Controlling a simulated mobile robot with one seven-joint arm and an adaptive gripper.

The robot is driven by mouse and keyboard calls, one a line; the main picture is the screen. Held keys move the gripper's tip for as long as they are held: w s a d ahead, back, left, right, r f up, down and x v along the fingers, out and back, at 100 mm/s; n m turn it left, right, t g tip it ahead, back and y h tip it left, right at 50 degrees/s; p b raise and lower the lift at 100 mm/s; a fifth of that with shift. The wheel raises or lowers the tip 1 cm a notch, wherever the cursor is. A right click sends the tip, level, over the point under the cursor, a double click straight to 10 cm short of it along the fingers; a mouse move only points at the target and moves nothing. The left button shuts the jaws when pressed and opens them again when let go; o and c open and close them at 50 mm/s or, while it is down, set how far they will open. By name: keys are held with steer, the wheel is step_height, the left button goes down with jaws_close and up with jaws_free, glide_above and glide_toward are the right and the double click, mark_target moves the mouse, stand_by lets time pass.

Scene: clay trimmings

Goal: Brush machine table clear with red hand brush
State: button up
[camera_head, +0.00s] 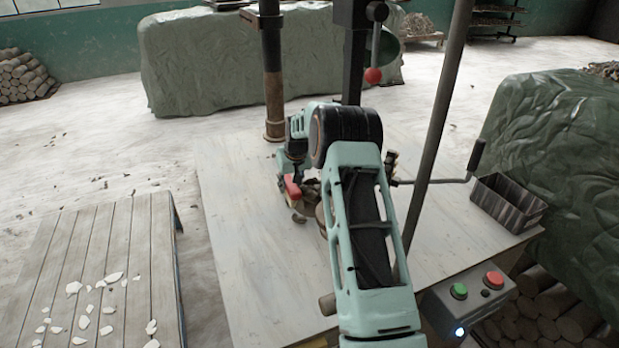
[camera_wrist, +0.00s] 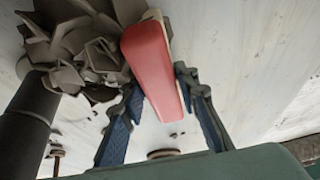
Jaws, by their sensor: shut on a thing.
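The red hand brush (camera_head: 292,187) shows at the left of my gripper in the head view, low over the machine table (camera_head: 245,255). In the wrist view the red brush (camera_wrist: 150,62) has a pale edge along its right side. My gripper (camera_wrist: 158,95) has a finger on each side of the brush and is shut on it. A few small crumbs lie near the brush. In the head view my arm hides much of the heap and the table's middle.
A dark bin (camera_head: 508,203) stands at the table's right edge. A dark post (camera_head: 272,75) and a slanted pole (camera_head: 440,115) rise from the table area. A control box (camera_head: 470,300) is at the front right corner. A slatted bench (camera_head: 100,270) with pale chips stands left. The table's left part is clear.

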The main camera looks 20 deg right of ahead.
mark_target(295, 190)
steer(key=shift+w, duration=0.8)
steer(key=shift+s+b, duration=1.1)
steer(key=shift+s, duration=1.9)
steer(key=shift+w+p, duration=0.65)
steer(key=shift+w, duration=2.35)
